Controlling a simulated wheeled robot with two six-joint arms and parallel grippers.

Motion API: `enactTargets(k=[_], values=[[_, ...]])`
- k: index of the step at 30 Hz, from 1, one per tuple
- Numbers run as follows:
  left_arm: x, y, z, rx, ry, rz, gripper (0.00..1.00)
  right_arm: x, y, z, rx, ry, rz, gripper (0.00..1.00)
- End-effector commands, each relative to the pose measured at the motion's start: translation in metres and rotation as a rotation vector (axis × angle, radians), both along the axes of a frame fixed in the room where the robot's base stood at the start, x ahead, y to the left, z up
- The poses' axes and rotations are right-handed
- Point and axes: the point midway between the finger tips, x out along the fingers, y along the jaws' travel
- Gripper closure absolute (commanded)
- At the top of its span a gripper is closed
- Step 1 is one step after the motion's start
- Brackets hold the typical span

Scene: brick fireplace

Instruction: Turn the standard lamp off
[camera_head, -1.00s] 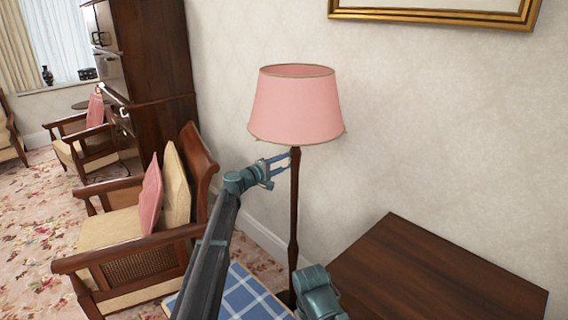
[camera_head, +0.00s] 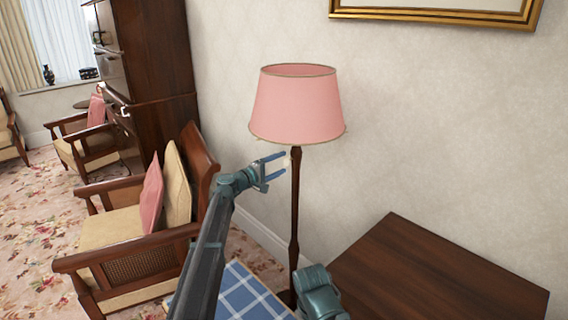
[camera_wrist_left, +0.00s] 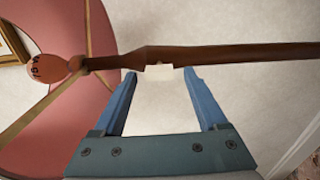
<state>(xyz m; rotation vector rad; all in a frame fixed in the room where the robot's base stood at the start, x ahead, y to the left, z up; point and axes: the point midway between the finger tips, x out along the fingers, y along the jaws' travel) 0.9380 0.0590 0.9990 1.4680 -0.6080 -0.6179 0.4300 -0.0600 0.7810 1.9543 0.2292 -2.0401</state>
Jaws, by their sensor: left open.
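The standard lamp has a pink shade (camera_head: 297,108) and a dark wooden pole (camera_head: 294,215); it stands upright by the wall. My left gripper (camera_head: 284,164) is open and empty, at the pole just below the shade. In the left wrist view the pole (camera_wrist_left: 245,53) runs across just beyond the open fingertips (camera_wrist_left: 160,73). A small pale block (camera_wrist_left: 159,71) on the pole lies between the fingertips. I cannot tell whether the lamp is lit. My right gripper is not in view.
A dark wooden table (camera_head: 440,275) stands right of the pole, and a blue checked cloth surface (camera_head: 245,295) lies below my left arm. A wooden armchair (camera_head: 125,250) with cushions is at the left. The wall (camera_head: 430,130) is close behind the lamp.

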Motion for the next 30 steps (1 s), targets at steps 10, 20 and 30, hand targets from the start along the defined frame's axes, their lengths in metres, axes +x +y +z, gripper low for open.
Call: enactTargets(k=[10,20,30], values=[[-0.056,0.054,0.000,0.000,0.000,0.003,0.25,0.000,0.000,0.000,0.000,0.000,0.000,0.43],[-0.078,0.078,0.000,0.000,0.000,0.001,0.25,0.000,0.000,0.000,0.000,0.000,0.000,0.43],[-0.079,0.080,0.000,0.000,0.000,0.001,0.25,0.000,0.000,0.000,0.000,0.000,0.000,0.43]])
